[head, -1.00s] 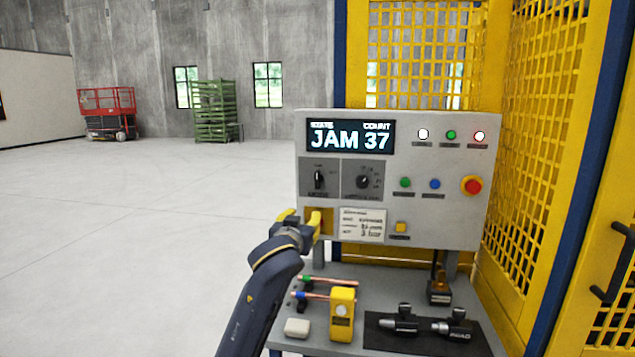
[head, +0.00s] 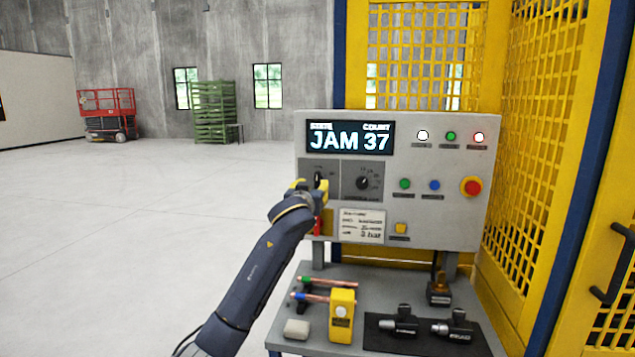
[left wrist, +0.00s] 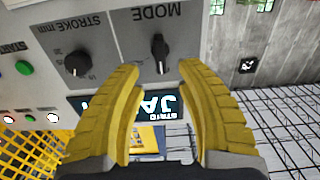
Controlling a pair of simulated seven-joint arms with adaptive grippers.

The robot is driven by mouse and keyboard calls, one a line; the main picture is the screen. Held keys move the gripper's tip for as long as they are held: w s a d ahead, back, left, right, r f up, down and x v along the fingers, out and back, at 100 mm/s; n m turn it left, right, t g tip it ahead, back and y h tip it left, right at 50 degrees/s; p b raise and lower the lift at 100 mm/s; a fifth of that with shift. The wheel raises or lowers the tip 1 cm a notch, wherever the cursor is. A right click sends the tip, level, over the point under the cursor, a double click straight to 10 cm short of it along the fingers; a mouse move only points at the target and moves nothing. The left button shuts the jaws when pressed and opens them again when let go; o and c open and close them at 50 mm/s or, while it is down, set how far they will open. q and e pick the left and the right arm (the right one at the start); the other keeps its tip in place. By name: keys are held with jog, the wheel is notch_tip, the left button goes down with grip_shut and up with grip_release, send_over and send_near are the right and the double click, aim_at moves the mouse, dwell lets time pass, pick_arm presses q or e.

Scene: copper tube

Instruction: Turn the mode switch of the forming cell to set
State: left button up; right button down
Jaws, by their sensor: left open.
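The forming cell's grey control panel (head: 450,225) stands in front of the yellow guard, its display (head: 350,138) reading JAM 37. The black mode switch knob (head: 318,179) sits on a dark plate at the panel's left. In the left wrist view, which is upside down, the mode switch (left wrist: 160,53) lies beyond and between my open fingertips, under the label MODE. My left gripper (head: 311,187) is open and empty, just in front of the switch, partly covering its plate; it also shows in the left wrist view (left wrist: 160,70). My right gripper is not in view.
A stroke knob (head: 362,181) is right of the mode switch. A red emergency button (head: 471,186) and green and blue buttons are further right. Below, a table (head: 315,266) holds copper tubes (head: 328,283), a yellow block (head: 342,314) and a black mat (head: 420,347).

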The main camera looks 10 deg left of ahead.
aim_at(317, 182)
pick_arm(q)
jog(key=shift+w+a, duration=0.15)
jog(key=shift+w, duration=3.7)
jog(key=shift+o, duration=0.3)
grip_shut()
